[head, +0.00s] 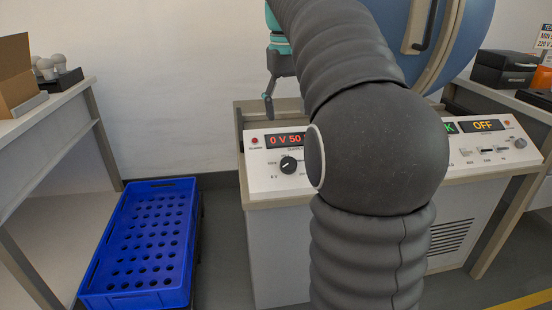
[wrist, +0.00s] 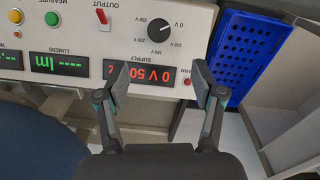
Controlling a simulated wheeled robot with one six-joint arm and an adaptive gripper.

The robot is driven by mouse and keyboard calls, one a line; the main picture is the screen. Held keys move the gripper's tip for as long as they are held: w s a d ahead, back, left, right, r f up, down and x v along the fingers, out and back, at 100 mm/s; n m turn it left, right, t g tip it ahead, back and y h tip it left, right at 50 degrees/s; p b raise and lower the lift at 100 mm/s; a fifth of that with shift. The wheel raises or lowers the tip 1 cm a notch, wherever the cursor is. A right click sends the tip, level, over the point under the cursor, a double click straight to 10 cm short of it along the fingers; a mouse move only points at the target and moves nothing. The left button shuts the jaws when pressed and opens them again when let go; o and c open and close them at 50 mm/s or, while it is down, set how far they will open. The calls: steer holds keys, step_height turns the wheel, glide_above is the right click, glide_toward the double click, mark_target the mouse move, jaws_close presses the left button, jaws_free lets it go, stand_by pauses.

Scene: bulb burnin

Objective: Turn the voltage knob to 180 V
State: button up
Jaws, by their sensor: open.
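The voltage knob (head: 288,165) is a black round dial on the white sloped panel (head: 270,184), left of my arm in the head view. In the wrist view, where the panel appears upside down, the knob (wrist: 160,33) has its white mark towards the 0 V label. The red supply display (head: 286,140) reads 0 V 50; it also shows between my fingers in the wrist view (wrist: 140,74). My gripper (wrist: 160,78) is open and empty, its fingertips apart from the knob. In the head view one finger shows above the panel's back left; my arm hides the panel's middle.
A blue crate (head: 90,285) with holes stands on the floor at the left. A red output switch (wrist: 102,16) and round buttons share the panel. A left table (head: 45,110) holds a cardboard box (head: 15,75) and bulbs. A blue round housing (head: 465,45) rises behind.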

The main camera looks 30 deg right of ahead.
mark_target(289, 163)
steer(key=f+b, duration=0.1)
steer(key=f, duration=0.3)
steer(key=f+b, duration=0.1)
steer(key=f, duration=0.4)
steer(key=f+b, duration=0.1)
steer(key=f, duration=0.3)
steer(key=shift+w+d+f+b, duration=0.15)
steer(key=shift+d+f+b, duration=0.15)
steer(key=shift+d+f, duration=0.05)
steer(key=c, duration=1.1)
